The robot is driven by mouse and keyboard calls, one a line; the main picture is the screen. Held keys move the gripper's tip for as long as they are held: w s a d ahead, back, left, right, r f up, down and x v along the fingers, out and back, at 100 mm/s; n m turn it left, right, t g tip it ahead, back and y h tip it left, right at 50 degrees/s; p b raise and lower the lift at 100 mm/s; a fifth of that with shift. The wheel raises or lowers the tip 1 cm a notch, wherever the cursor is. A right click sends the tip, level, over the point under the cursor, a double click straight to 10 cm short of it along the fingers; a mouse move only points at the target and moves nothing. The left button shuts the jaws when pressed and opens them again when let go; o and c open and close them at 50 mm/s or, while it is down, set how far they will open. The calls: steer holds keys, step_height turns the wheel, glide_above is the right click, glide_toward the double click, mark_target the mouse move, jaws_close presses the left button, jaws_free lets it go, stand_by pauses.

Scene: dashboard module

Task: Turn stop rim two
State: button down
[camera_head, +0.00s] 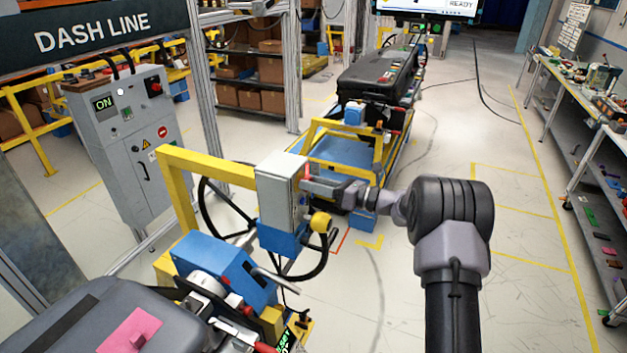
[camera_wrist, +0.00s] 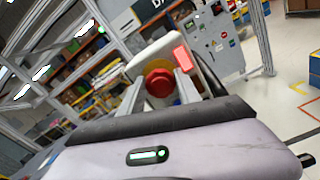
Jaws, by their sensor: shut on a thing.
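A round red stop knob (camera_wrist: 160,84) with a yellow collar shows between my fingers in the wrist view. It sits on the side of a pale grey box (camera_head: 280,190) fixed to the yellow frame. My gripper (camera_head: 308,183) reaches in from the right against that box and is shut on the knob. In the wrist view the two fingers of my gripper (camera_wrist: 161,76) stand on either side of the knob. In the head view my gripper mostly hides the knob. I cannot tell its turned angle.
Black wheel rims (camera_head: 318,262) stand around and below the box, with a yellow ball knob (camera_head: 320,222) close under my gripper. A blue machine block (camera_head: 225,268) is at the lower left. A grey cabinet (camera_head: 128,150) stands behind left. The floor at right is clear.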

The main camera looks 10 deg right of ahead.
steer(key=shift+m, duration=0.5)
steer(key=c, duration=0.8)
jaws_free()
steer(key=shift+c, duration=0.2)
steer(key=b+v, duration=0.1)
steer(key=v, duration=1.6)
steer(key=shift+d, duration=0.15)
steer(key=shift+s, duration=0.15)
